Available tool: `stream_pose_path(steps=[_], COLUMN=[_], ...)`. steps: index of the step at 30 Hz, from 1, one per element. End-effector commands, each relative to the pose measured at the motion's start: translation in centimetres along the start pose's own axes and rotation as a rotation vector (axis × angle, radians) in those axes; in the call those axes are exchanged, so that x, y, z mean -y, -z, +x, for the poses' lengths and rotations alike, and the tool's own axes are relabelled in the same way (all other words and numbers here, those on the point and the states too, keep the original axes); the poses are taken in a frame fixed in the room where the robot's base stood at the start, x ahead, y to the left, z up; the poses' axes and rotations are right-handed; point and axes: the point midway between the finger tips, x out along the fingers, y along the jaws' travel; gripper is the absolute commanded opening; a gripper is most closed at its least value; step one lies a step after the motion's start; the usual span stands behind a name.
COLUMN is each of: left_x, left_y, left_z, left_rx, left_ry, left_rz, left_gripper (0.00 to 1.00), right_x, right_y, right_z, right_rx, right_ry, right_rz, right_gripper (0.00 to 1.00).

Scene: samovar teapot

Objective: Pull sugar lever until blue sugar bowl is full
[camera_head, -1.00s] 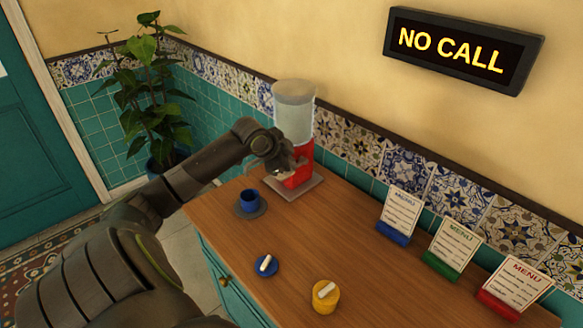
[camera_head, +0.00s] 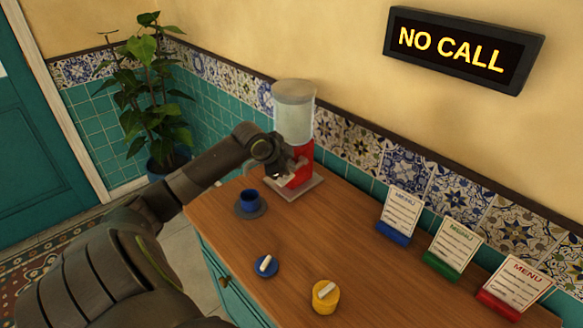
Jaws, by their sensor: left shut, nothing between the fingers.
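The sugar dispenser, with a clear hopper (camera_head: 294,112) on a red body (camera_head: 303,163), stands on a pale base (camera_head: 312,187) at the far end of the counter, by the wall. My left gripper (camera_head: 282,174) is shut at the front of the red body, with nothing seen between its fingers. It hides the lever and whatever stands under the spout. A blue cup-like vessel (camera_head: 249,199) sits on a dark saucer (camera_head: 250,211) just left of the dispenser. I cannot see how full it is. My right gripper is not in view.
A blue disc with a white piece (camera_head: 266,266) and a yellow one (camera_head: 325,297) lie nearer on the wooden counter (camera_head: 300,240). Blue, green and red menu stands (camera_head: 448,243) line the right side. The counter's middle is clear.

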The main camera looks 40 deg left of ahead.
Motion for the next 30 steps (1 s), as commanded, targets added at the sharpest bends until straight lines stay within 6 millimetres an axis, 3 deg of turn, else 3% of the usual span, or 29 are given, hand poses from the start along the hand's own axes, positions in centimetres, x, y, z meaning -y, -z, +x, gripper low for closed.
stream_pose_path(steps=[30], left_x=[-0.68], left_y=[-0.72], left_z=[0.84], left_rx=[0.003], left_ry=[-0.003], left_rz=[-0.002], left_gripper=[0.0], right_x=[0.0], right_y=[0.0], right_z=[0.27], right_rx=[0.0], right_ry=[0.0], right_rz=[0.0], right_gripper=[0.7])
